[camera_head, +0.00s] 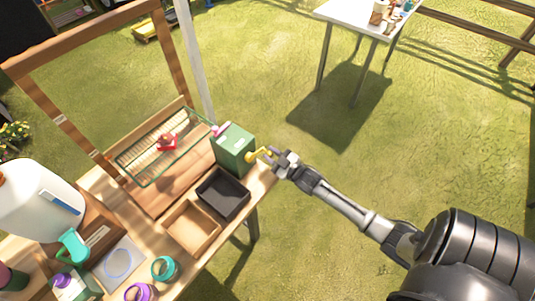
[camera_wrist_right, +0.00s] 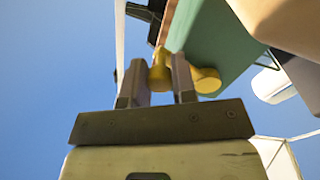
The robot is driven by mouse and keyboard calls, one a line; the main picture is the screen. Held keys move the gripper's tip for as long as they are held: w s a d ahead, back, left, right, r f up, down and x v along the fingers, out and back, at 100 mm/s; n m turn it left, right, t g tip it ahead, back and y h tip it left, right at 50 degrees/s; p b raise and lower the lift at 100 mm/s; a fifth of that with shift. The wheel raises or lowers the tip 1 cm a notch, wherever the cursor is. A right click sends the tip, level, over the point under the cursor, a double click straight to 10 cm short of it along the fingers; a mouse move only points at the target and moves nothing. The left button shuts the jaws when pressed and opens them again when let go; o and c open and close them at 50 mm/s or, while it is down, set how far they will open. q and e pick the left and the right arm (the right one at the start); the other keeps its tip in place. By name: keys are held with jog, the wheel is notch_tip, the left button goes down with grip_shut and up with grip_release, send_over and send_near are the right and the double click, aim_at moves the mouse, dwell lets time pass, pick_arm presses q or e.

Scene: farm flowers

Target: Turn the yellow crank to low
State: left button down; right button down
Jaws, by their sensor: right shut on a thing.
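The yellow crank (camera_head: 257,154) sticks out from the right side of a green box (camera_head: 235,146) at the table's far right corner. My right gripper (camera_head: 275,160) reaches it from the right and is shut on the crank. In the right wrist view the yellow crank (camera_wrist_right: 161,72) sits between the two fingers of my right gripper (camera_wrist_right: 158,84), with the green box (camera_wrist_right: 215,45) behind it. I cannot read any low mark on the box. My left gripper is not in view.
A black tray (camera_head: 223,194) and a wooden tray (camera_head: 192,229) stand in front of the box. A white jug (camera_head: 35,200) and cups stand at left. Open grass lies right.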

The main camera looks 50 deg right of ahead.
jog(key=c, duration=0.9)
grip_release()
jog(key=shift+c, duration=0.2)
jog(key=s+p, duration=0.1)
jog(key=s, duration=1.2)
jog(key=shift+s+a, duration=0.25)
jog(key=shift+s, duration=0.15)
jog(key=shift+f, duration=0.15)
